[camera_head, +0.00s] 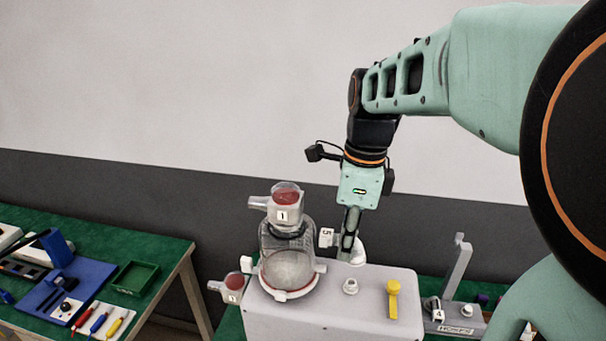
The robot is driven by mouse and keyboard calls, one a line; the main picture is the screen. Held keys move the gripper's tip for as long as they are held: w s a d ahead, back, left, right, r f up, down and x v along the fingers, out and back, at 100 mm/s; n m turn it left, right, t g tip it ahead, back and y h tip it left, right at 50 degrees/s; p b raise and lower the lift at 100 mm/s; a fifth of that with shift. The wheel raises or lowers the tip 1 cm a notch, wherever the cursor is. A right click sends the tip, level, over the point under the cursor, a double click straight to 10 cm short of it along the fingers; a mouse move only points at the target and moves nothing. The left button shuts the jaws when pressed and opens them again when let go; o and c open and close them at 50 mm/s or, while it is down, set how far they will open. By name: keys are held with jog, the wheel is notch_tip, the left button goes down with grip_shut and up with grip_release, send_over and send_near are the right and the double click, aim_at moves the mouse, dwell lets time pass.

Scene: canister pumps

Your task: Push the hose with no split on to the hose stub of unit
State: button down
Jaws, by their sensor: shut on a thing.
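The unit is a light grey box (330,317) on a green-topped surface. A clear canister (287,262) with a red-topped cap tagged 1 (287,204) stands on its left part. A short round white stub (350,286) stands up from its top. My gripper (349,250) points down above the back of the unit, behind the stub. It is shut on a pale piece (358,254), seemingly a hose end; a tag 5 (326,237) shows beside the fingers. The fingers hide much of this piece, and I cannot see whether it has a split.
A yellow lever (392,298) stands on the unit, right of the stub. A grey stand labelled HOSES (457,328), with a tag 4 and an upright post, is at right. A tool bench (165,292) is far left.

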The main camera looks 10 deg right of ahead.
jog(key=shift+f+b, duration=2.05)
jog(key=shift+f, duration=1.15)
jog(key=shift+f+b, duration=0.55)
jog(key=shift+f, duration=0.55)
jog(key=c, duration=1.7)
grip_release()
